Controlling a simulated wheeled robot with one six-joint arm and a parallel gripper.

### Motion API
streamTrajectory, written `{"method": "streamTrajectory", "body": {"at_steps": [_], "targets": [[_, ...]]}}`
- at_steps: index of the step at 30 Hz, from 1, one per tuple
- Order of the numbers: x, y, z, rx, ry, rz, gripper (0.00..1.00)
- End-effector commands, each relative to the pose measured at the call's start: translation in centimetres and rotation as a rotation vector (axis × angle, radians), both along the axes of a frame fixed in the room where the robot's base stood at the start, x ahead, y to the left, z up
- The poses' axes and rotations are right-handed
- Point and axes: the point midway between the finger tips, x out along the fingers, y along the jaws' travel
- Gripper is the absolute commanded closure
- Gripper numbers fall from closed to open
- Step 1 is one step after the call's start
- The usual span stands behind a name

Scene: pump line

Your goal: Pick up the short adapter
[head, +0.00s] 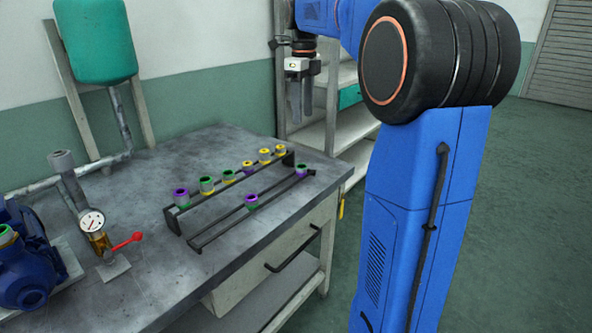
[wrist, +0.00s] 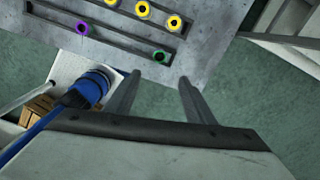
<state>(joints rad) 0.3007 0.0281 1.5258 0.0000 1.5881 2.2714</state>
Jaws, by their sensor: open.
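Several short ring-topped adapters stand in two dark racks on the grey bench. The back rack (head: 172,221) holds a purple-topped one (head: 181,197), green-topped ones (head: 207,185) and yellow-topped ones (head: 265,156). I cannot tell which is the short adapter. My gripper (head: 302,119) is open and empty, pointing down above the bench's far right end.
A blue pump (head: 30,265), a pressure gauge (head: 92,221) and a red-handled valve (head: 126,243) stand at the left of the bench (head: 160,285). A green tank (head: 98,40) is behind. Shelves (head: 340,126) stand beyond the bench. Its front surface is clear.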

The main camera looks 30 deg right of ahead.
Motion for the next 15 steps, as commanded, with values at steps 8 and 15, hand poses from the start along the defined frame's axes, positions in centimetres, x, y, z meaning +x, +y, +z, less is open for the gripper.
{"method": "streamTrajectory", "body": {"at_steps": [8,15], "targets": [[-0.1,0.0,-4.4,0.001,0.002,0.001,0.51],[-0.1,0.0,-8.7,0.001,0.002,0.002,0.51]]}}
